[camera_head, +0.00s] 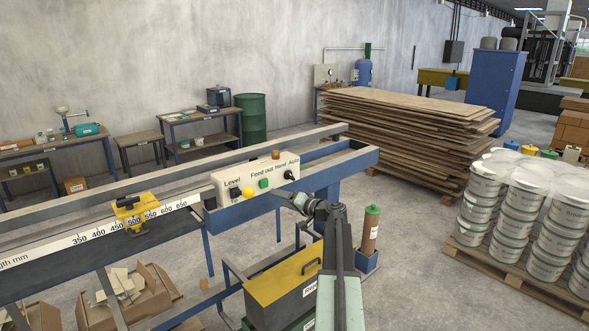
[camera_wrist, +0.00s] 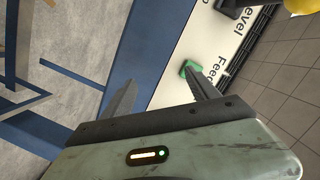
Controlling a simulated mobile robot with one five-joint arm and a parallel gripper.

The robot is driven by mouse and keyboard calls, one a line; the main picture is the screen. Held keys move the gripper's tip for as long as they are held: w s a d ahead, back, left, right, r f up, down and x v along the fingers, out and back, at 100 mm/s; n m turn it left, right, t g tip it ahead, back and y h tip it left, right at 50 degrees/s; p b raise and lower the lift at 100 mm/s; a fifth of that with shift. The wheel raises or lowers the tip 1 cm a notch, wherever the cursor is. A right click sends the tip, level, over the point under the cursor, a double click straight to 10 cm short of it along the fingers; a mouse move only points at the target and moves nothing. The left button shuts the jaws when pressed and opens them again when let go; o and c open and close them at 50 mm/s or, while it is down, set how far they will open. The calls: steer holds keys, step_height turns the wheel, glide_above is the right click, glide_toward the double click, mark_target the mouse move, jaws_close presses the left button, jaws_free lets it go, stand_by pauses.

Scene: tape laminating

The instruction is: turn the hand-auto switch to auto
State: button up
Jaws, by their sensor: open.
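The hand-auto switch (camera_head: 290,175) is a small black knob at the right end of the cream control panel (camera_head: 237,177), under the label "Hand Auto". Which way it points is too small to tell. My gripper (camera_head: 284,196) is just below and in front of the panel's right part, near the switch. In the wrist view my gripper (camera_wrist: 160,76) has its two dark fingers apart and nothing between them. Its right finger overlaps the green "Feed out" button (camera_wrist: 184,68) in that view; whether they touch cannot be told. The switch is not visible in the wrist view.
A yellow-topped case (camera_head: 283,277) and a brown cylinder with a green cap (camera_head: 370,232) stand below. Pails (camera_head: 484,195) stand at right.

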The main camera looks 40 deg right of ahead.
mark_target(292, 178)
steer(key=s+d+r+m+t+h, duration=0.15)
steer(key=s+d+r, duration=0.25)
steer(key=d, duration=0.5)
steer(key=shift+m+h, duration=0.25)
steer(key=shift+h, duration=0.2)
steer(key=w, duration=0.7)
steer(key=shift+w+d, duration=0.1)
steer(key=shift+w, duration=0.3)
steer(key=c, duration=1.4)
steer(key=shift+o, duration=0.2)
